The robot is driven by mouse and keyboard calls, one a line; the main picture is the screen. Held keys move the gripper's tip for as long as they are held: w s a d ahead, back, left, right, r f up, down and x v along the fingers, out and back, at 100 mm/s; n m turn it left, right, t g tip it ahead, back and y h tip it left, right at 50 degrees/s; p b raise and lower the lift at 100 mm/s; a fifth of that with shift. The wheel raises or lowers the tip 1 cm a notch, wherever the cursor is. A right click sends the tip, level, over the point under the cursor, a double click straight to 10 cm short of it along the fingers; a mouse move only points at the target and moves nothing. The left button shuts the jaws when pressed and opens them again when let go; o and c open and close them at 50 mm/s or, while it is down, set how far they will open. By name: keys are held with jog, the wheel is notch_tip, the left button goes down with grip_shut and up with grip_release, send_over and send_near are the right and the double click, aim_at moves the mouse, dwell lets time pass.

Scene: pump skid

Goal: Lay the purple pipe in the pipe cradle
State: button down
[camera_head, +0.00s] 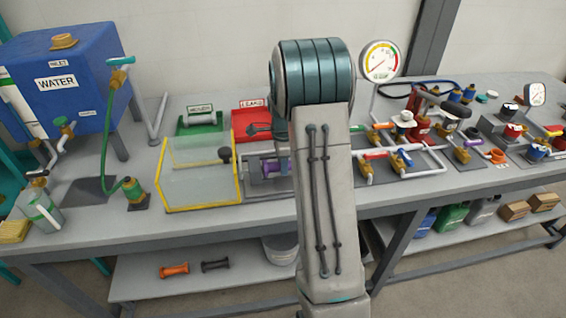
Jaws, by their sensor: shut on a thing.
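A small purple piece (271,167), which looks like the purple pipe, shows just left of my arm. It is at a grey metal fixture (254,170) on the bench, and its right end is hidden behind my arm. I cannot tell whether this fixture is the pipe cradle, or whether the piece rests in it or is held above it. My arm stands upright in the middle of the view and covers the bench behind it. My gripper is hidden behind the arm, so its hold on anything does not show.
A yellow-framed clear guard (202,205) stands left of the fixture. Behind it are a green tray (199,125) and a red tray (250,120). A blue water tank (60,85) is at left. Valves and white piping (405,165) crowd the right. Orange (174,270) and black (215,265) spools lie below.

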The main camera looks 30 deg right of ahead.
jog(key=shift+f, duration=0.25)
dwell(0.3)
jog(key=c, duration=1)
grip_release()
notch_tip(320, 180, up, 14)
jog(key=s+a+r+n+t, duration=0.1)
jog(key=s+a+r+n, duration=0.2)
jog(key=s+a+n, duration=0.8)
jog(key=s+a+f+n, duration=0.1)
jog(key=s+n, duration=0.2)
jog(key=s, duration=0.1)
jog(key=s+a+f+n+t, duration=0.1)
jog(key=s+a+n, duration=0.1)
jog(key=s, duration=0.3)
jog(key=s+a+f+n+t, duration=0.1)
jog(key=s+a+n, duration=0.1)
jog(key=s+n, duration=0.3)
jog(key=shift+s+f+b, duration=0.2)
jog(key=shift+b, duration=0.2)
